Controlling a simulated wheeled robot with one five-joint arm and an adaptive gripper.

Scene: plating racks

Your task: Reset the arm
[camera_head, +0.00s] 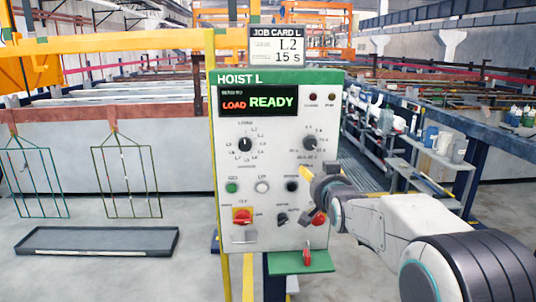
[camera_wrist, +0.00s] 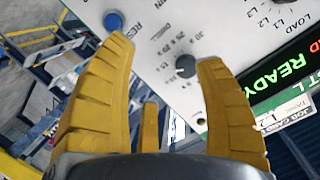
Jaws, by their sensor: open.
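My arm reaches in from the right in the head view, with my gripper (camera_head: 312,178) in front of the lower right of the hoist control panel (camera_head: 270,225). The panel lies beyond the fingers, tilted in that view, with a dark knob (camera_wrist: 185,66) and a blue button (camera_wrist: 113,21) near the fingertips. I cannot tell whether a finger touches the panel. The panel display (camera_head: 258,101) reads LOAD READY.
A job card (camera_head: 277,50) reading L2, 15 s tops the panel. A green shelf (camera_head: 300,262) juts out below. Wire racks (camera_head: 127,180) hang left above a dark tray (camera_head: 97,241). A bench with containers (camera_head: 443,143) stands right.

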